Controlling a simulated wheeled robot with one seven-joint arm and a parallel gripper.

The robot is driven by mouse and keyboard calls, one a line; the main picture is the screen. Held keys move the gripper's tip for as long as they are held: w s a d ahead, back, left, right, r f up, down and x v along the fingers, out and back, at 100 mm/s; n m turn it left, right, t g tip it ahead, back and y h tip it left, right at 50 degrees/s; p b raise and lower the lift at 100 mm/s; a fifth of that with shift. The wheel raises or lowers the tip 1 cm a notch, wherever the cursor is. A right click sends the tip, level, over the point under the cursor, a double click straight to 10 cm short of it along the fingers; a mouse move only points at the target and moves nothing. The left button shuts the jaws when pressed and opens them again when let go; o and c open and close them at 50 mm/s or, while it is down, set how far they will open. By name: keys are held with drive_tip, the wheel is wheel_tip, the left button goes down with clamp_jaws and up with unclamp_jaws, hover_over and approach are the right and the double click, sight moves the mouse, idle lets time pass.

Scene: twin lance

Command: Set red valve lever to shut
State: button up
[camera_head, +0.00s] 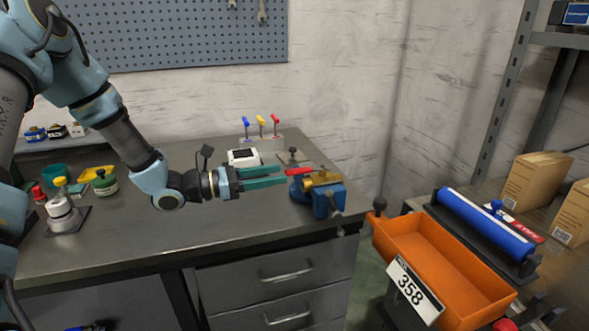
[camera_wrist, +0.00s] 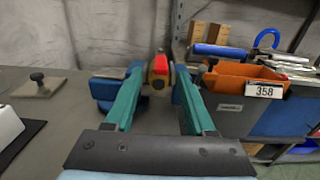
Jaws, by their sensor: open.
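A brass valve (camera_head: 322,180) is held in a blue vise (camera_head: 328,203) near the right end of the workbench. Its red lever (camera_head: 298,172) points left from the valve, toward my gripper. In the wrist view the red lever (camera_wrist: 160,64) shows nearly end-on, with a yellow part of the valve around it. My gripper (camera_head: 284,176) is level with the lever, its teal fingers open and pointing right. In the wrist view the fingertips (camera_wrist: 160,76) stand either side of the lever's line, with visible space between. I cannot tell whether the lever's end is between the tips.
Three small levers, blue, yellow and red (camera_head: 275,122), stand at the back of the bench. A white box (camera_head: 243,157) and a flat plate with a black knob (camera_head: 292,157) lie behind my gripper. An orange bin (camera_head: 440,262) stands right of the bench. The bench front is clear.

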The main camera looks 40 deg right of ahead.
sight(311, 169)
drive_tip(key=p+x, duration=0.1)
drive_tip(key=x, duration=0.6)
drive_tip(key=shift+s+p, duration=0.1)
drive_tip(key=shift+p, duration=0.25)
drive_tip(key=shift+c, duration=0.3)
clamp_jaws()
idle(0.7)
